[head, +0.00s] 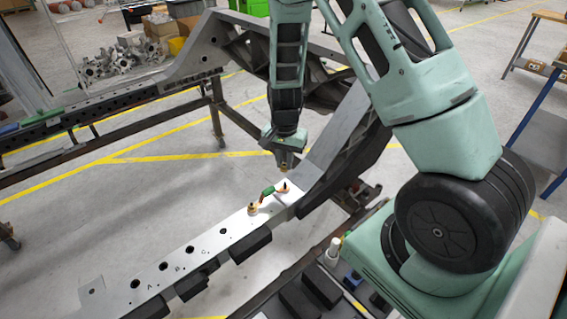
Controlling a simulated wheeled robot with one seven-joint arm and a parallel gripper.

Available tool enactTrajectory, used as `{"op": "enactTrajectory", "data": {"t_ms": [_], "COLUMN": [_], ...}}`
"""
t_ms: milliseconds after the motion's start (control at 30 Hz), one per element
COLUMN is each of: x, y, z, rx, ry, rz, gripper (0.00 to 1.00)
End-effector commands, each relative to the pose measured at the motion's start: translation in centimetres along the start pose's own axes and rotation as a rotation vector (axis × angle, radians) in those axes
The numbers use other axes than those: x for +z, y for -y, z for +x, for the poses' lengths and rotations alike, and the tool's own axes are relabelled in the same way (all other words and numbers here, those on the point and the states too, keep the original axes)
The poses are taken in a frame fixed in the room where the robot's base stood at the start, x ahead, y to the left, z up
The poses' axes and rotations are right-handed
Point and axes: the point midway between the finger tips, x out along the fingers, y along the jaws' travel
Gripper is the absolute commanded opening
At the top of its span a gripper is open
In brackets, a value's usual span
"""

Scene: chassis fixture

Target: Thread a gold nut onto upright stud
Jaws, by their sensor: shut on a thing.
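My gripper (284,162) points straight down above the far end of the pale metal rail (208,252). It is shut on a small gold nut (284,168), which shows only as a tiny spot at the fingertips. A dark upright stud (285,186) stands on the rail just below the nut, with a small visible gap between them. A gold fitting (252,208) sits on the rail a little nearer, to the left.
The rail has round holes and the letters A, B and C, with black blocks (251,247) along its side. A dark chassis arm (345,150) rises close to the right of my gripper. Another rail on a stand runs along the left. Open floor lies between.

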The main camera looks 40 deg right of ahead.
Motion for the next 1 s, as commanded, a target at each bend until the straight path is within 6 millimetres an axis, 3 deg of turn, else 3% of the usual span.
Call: {"op": "enactTrajectory", "data": {"t_ms": [267,800,1000], "x": [-0.1,-0.1,-0.1], "y": [0.0,0.0,0.0], "z": [0.5,4.2,4.7], "rx": [-0.001,-0.001,-0.002], "ry": [0.001,0.001,0.001], "rz": [0.006,0.006,0.006], "gripper": [0.0,0.0,0.0]}}
